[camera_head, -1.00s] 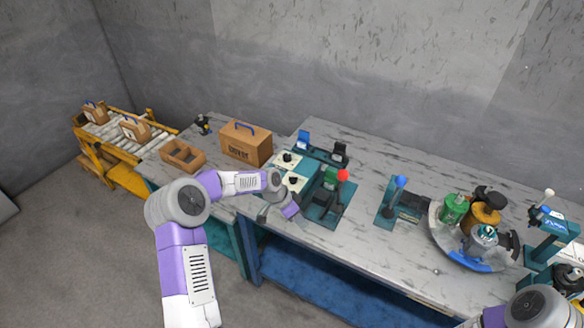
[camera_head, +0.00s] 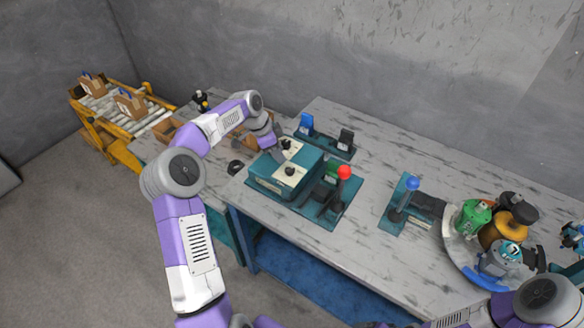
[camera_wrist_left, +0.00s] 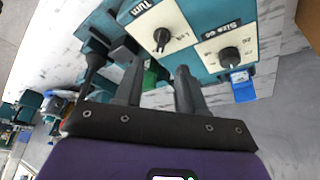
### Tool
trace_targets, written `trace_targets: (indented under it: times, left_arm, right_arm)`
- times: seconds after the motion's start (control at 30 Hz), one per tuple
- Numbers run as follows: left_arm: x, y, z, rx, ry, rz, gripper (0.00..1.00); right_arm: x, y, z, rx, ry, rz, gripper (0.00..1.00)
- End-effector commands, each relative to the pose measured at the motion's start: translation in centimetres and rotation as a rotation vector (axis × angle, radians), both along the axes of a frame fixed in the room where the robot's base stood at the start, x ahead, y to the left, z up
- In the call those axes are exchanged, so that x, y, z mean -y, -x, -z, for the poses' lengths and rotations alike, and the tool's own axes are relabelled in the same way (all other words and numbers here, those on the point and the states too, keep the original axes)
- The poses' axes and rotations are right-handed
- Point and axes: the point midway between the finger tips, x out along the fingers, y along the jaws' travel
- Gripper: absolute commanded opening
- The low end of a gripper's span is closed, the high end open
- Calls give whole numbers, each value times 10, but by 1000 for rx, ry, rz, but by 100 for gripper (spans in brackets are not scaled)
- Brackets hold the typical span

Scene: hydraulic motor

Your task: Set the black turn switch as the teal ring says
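The black turn switch (camera_wrist_left: 161,36) is a round knob on a cream plate labelled "Turn" in the left wrist view. In the head view it appears to be the front knob (camera_head: 289,170) on the teal box (camera_head: 262,184). My left gripper (camera_wrist_left: 160,70) is open and empty, its fingertips apart from the knob; in the head view it hangs over the box's back left (camera_head: 272,150). A teal ring (camera_head: 511,250) tops the grey motor (camera_head: 494,266) on the round tray; its mark is too small to read. My right gripper is out of view.
A second black knob (camera_wrist_left: 229,57) sits on the "Size cc" plate. A blue-ball lever (camera_head: 412,184) stands right.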

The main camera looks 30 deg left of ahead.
Motion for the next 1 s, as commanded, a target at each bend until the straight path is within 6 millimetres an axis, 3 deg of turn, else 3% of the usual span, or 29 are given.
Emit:
trace_targets:
  times: [0.03, 0.17, 0.6, 1.0]
  left_arm:
    - [0, 0, 8, 0, 0, 0, 39]
    - [3, -2, 16, -1, 1, 1, 39]
    - [21, -17, 72, -1, 1, 0, 39]
    - [23, -19, 78, 0, 0, -1, 36]
  right_arm:
    - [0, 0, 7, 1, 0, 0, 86]
    - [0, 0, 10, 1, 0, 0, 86]
    - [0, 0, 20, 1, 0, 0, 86]
    - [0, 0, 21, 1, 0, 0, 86]
